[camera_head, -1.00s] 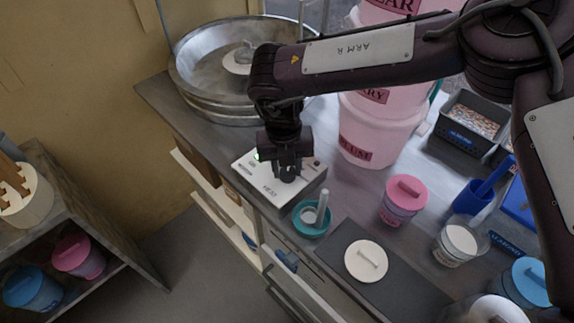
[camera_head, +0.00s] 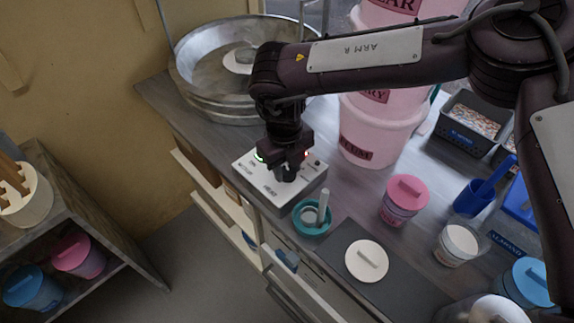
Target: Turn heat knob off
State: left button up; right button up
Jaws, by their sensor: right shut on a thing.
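The white control box (camera_head: 271,193) sits on the counter in front of the big metal pan. It has dark lettering, a green light at its left and a red light at its right. My right gripper (camera_head: 288,177) points down onto the top of the box and is shut on the heat knob. The fingers hide the knob, so its pointer cannot be read. My left gripper is not in view.
The metal pan (camera_head: 190,94) stands behind the box. A teal bowl (camera_head: 300,224) with a white-handled tool is just right of it. Pink tubs (camera_head: 366,159), a pink-lidded jar (camera_head: 405,195) and a white lid (camera_head: 352,272) stand further right.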

aim_at(286, 171)
jog(key=o, duration=1)
jog(key=shift+c, duration=0.2)
notch_tip(286, 171, up, 8)
jog(key=shift+s+a+f+b, duration=0.1)
jog(key=shift+b, duration=0.55)
jog(key=shift+s, duration=0.1)
